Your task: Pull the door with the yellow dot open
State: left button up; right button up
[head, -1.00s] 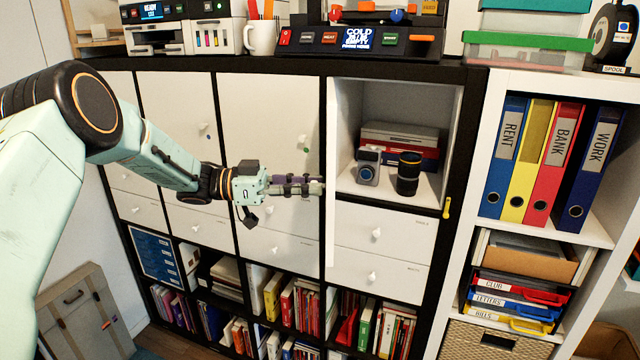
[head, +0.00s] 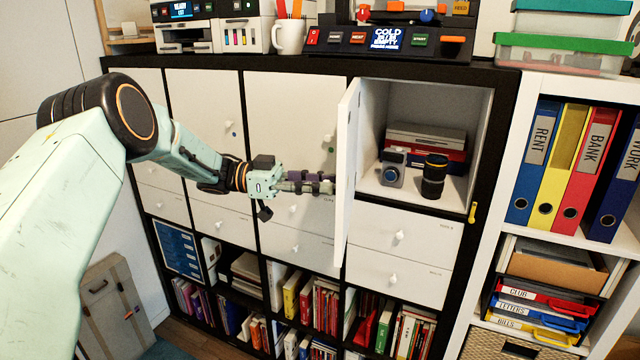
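The white door (head: 346,175) of the right upper compartment stands open, swung out to the left and seen nearly edge-on. Its yellow dot and knob are not visible. The compartment behind it shows a silver camera (head: 392,167) and a black lens (head: 433,177). My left gripper (head: 332,184) is at the door's left side, with its fingertips right beside or touching the panel. Whether the fingers are open or shut is not clear. My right gripper is out of view.
Closed doors with a blue dot (head: 233,123) and a green dot (head: 327,138) are on the left. White drawers (head: 402,238) lie below the compartment, with book shelves underneath. A mug (head: 289,37) and a printer stand on top. A binder shelf (head: 540,84) stands at the right.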

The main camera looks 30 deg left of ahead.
pick_arm(q)
jog(key=shift+o, duration=1.4)
jog(key=shift+a+f, duration=0.1)
jog(key=shift+a, duration=0.05)
jog(key=v, duration=1.1)
jog(key=shift+s+a, duration=0.15)
jog(key=shift+a, duration=0.2)
jog(key=shift+a, duration=0.1)
